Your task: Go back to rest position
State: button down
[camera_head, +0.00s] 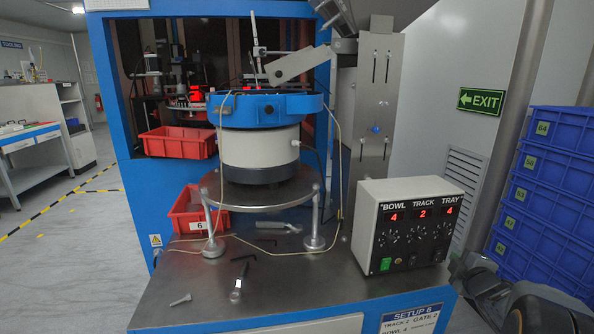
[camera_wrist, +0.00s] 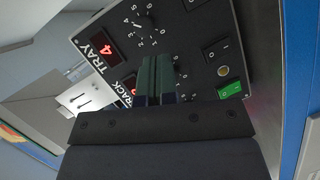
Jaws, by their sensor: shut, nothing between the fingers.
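My gripper (camera_wrist: 156,72) is shut and empty in the wrist view, its two dark green fingers together in front of the control box panel. The control box (camera_head: 408,236) stands on the right of the steel bench in the head view, its red displays reading BOWL 4, TRACK 2, TRAY 4. In the wrist view the panel (camera_wrist: 207,32) lies turned, with the TRAY display, part of the TRACK label, dials and a green switch showing. The fingers hide part of the dials. My dark arm shows at the lower right of the head view, to the right of the bench.
The blue bowl feeder (camera_head: 262,110) stands on a round stand at the bench's middle. A wrench (camera_head: 238,282), a bolt (camera_head: 180,299) and hex keys lie on the bench (camera_head: 330,285). Blue crates (camera_head: 555,190) are stacked at right; red bins (camera_head: 178,143) sit left.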

jog(key=s+a+r+m+g+h+p, duration=0.1)
jog(key=a+r+m+g+h+p, duration=0.15)
jog(key=a+r+m+p, duration=0.55)
jog(key=s+a+r+m+g+y+p, duration=0.2)
jog(key=s+a+r+g+p, duration=0.2)
jog(key=s+a, duration=0.4)
jog(key=s+a+r+m+g+y+p, duration=0.2)
jog(key=s+a+r+g+p, duration=0.3)
jog(key=s+a+p, duration=0.3)
jog(key=a+r+y, duration=0.1)
jog(key=a, duration=0.2)
jog(key=shift+s+y, duration=0.2)
jog(key=shift+y, duration=0.15)
jog(key=shift+r, duration=0.1)
